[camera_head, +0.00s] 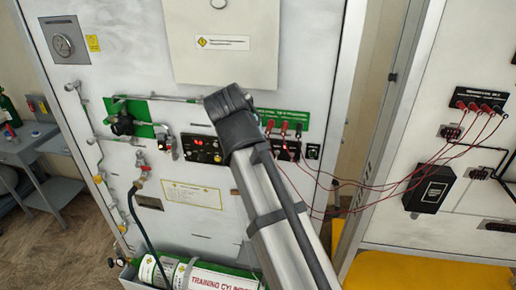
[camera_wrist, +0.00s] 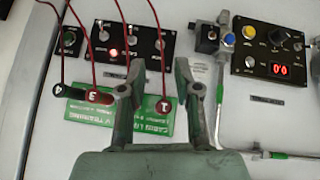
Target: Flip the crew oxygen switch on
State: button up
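A black switch panel (camera_wrist: 130,45) shows in the wrist view, upside down, with several small toggles and a lit red lamp. Its lettering is too small to read, so I cannot tell which toggle is the crew oxygen switch. In the head view this panel (camera_head: 286,150) sits just right of my arm's dark end, which partly covers it. My gripper (camera_wrist: 153,88) is open and empty, its two fingers apart in front of the green label plate (camera_wrist: 138,118) beside the panel. No finger visibly touches a toggle. In the head view I cannot make out the fingers.
Red leads with numbered tags (camera_wrist: 98,97) hang across the switch panel and green plate. Another black panel with a red display (camera_wrist: 278,69) stands to the right. In the head view, a training cylinder (camera_head: 215,278) lies below and a second cabinet (camera_head: 455,60) stands right.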

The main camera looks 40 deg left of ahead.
jog(key=shift+v, duration=2.75)
